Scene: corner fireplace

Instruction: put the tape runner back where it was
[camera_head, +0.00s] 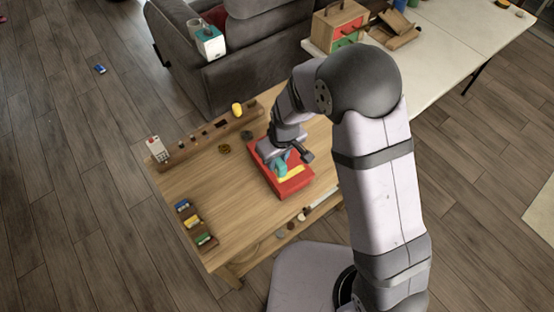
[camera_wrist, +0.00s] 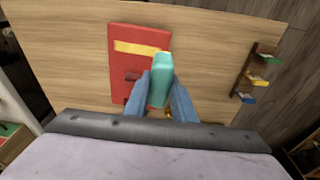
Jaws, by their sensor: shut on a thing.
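My gripper (camera_head: 282,158) is over the red tray (camera_head: 305,184) on the wooden table. In the wrist view, its two fingers (camera_wrist: 162,88) are shut on a teal, blocky thing (camera_wrist: 160,72), which looks like the tape runner. The teal thing also shows in the head view (camera_head: 280,164), partly hidden by my gripper. In the wrist view, the red tray (camera_wrist: 122,75) has a yellow strip (camera_wrist: 138,48) across it and a dark recess. The teal thing overlaps the tray's right edge there; I cannot tell whether it touches the tray.
A dark rack (camera_head: 192,222) with several coloured items stands at the table's left end. A wooden ledge (camera_head: 215,130) with small items runs along the far edge. Dark round things (camera_head: 224,149) lie near it. The wooden tabletop (camera_head: 220,190) left of the tray is clear.

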